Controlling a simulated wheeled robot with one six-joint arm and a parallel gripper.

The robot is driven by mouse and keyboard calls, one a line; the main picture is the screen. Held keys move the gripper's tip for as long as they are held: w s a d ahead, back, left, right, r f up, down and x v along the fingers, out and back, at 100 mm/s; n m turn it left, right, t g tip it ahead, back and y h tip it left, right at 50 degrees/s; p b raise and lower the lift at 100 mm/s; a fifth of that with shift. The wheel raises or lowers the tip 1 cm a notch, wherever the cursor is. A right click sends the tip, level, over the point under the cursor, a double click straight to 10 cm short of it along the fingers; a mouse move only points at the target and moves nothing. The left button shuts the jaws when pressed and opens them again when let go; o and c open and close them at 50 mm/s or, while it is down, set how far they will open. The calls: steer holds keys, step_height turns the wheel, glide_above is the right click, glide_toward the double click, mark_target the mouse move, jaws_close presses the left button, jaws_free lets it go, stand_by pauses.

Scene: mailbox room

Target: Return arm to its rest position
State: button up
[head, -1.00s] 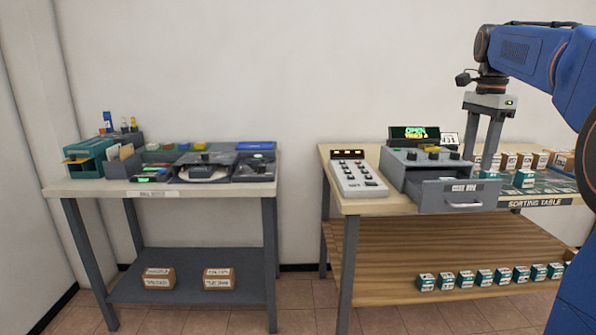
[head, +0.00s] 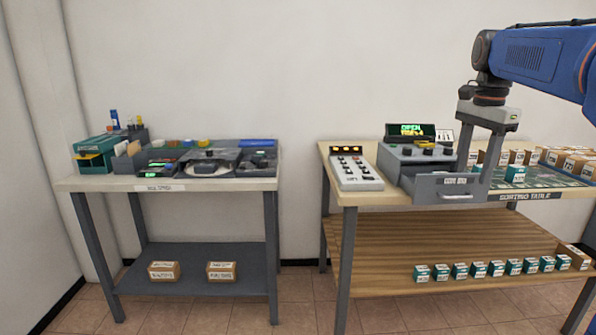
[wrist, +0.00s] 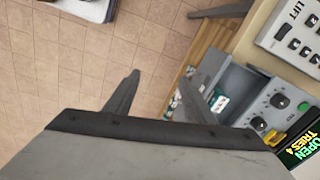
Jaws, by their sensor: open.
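My gripper (head: 473,182) is at the right in the head view, pointing down with its two grey fingers apart and nothing between them. It appears in front of the right side of the grey box with the open drawer (head: 440,188). In the wrist view my gripper (wrist: 158,82) shows its spread fingers over the tiled floor and the drawer's side. Small teal-and-white boxes (wrist: 218,102) show inside the drawer there. The head view does not settle whether a finger touches the drawer. My blue arm reaches in from the upper right.
The sorting table (head: 345,199) carries a button panel (head: 355,172), a display reading OPEN (head: 410,131) and several small boxes. More boxes stand on its lower shelf (head: 400,235). A second table (head: 100,184) with trays stands left. Floor shows between the tables.

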steer(key=s+a+f+n+t, duration=0.1)
steer(key=s+a+f+n, duration=0.3)
steer(key=s+f, duration=0.4)
steer(key=s+a+f+n+t, duration=0.1)
steer(key=s+a+f+n, duration=0.3)
steer(key=s+f, duration=0.5)
steer(key=s+a+f+n+t, duration=0.2)
steer(key=s+a+f+n, duration=0.2)
steer(key=s+f+n, duration=0.3)
steer(key=shift+s+a+f, duration=0.15)
steer(key=shift+s+f, duration=0.7)
steer(key=shift+s, duration=0.25)
steer(key=shift+c, duration=0.4)
